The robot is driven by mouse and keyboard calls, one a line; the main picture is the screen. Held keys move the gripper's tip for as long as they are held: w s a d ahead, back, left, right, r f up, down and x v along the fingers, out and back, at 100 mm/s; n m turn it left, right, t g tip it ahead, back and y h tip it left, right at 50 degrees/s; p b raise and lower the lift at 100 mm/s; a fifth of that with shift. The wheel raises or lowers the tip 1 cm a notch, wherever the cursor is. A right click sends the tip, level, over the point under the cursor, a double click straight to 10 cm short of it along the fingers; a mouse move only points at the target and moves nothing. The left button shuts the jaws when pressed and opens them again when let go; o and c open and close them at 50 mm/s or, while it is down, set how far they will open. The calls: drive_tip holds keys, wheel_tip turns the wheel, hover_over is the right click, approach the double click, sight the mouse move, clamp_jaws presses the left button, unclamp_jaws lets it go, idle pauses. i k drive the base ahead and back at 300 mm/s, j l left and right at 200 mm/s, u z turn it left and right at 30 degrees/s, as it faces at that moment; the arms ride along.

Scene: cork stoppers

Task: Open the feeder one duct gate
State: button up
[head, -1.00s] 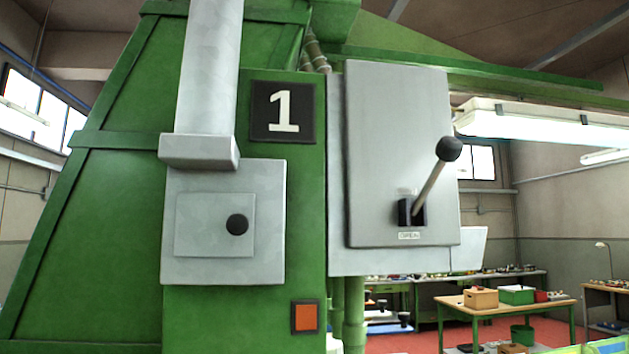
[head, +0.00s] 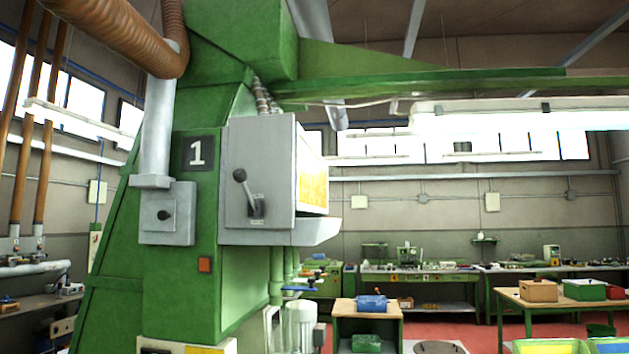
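Feeder one is the tall green machine with a black plate marked "1" (head: 197,153), in the head view at left. A grey vertical duct (head: 158,125) comes down its front into a grey box (head: 168,229). On the box is a flat square plate with a small dark round knob (head: 164,215); the plate looks flush with the box. To the right, a grey cabinet (head: 273,150) carries a black-knobbed lever (head: 240,176) tilted up out of a slot. My gripper is not in view.
A brown corrugated hose (head: 125,40) bends into the duct top. A small bench with a blue item (head: 372,303) stands right of the machine. Red floor (head: 455,335) shows between benches.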

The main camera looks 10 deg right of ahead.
sight(155, 215)
drive_tip(key=i+l+u, duration=0.25)
drive_tip(key=i+l, duration=0.4)
drive_tip(key=i, duration=0.15)
drive_tip(key=i+l+u, duration=0.3)
drive_tip(key=i+l, duration=0.4)
drive_tip(key=l, duration=0.15)
drive_tip(key=u, duration=1.4)
